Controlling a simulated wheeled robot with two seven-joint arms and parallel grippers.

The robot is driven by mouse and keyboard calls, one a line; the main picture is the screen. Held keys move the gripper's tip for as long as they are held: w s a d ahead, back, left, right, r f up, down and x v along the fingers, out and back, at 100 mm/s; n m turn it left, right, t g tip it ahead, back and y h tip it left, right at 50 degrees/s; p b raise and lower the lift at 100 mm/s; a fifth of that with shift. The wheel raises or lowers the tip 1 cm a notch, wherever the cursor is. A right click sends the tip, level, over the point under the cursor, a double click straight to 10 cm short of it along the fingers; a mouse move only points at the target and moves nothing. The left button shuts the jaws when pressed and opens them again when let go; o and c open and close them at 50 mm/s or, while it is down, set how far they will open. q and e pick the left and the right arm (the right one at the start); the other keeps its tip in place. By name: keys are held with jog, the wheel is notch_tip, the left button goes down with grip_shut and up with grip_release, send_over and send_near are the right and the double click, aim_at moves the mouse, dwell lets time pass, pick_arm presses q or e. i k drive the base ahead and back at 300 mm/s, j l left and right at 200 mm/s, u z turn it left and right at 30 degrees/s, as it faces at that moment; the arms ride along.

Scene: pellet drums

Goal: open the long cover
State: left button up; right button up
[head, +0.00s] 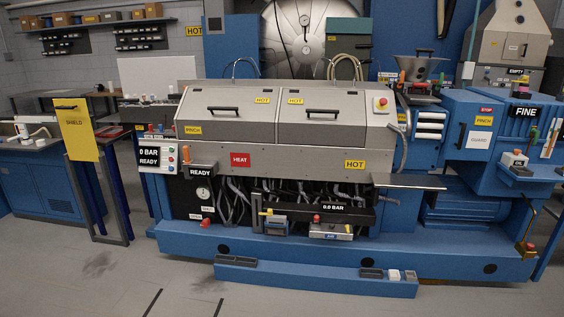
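A long grey hood tops the blue machine in the middle of the head view. It has two shut sections side by side. The left section (222,125) has a black bar handle (223,108) and yellow HOT and PINCH labels. The frame does not settle which section, or the whole hood, is the long cover. Neither of my grippers shows.
A low blue ledge (310,278) juts out along the machine's foot. A grey shelf (408,182) sticks out at the right. A yellow SHIELD panel (78,130) stands at the left. HOT and red HEAT labels (240,160) mark the front. The grey floor before the machine is clear.

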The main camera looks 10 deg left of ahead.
aim_at(238, 115)
jog(key=i+j+u, duration=0.15)
jog(key=i+u, duration=0.25)
jog(key=i, duration=0.15)
jog(key=i+u, duration=0.35)
jog(key=i, duration=0.2)
jog(key=i+l+u, duration=0.2)
jog(key=i+u, duration=0.2)
jog(key=i, duration=0.2)
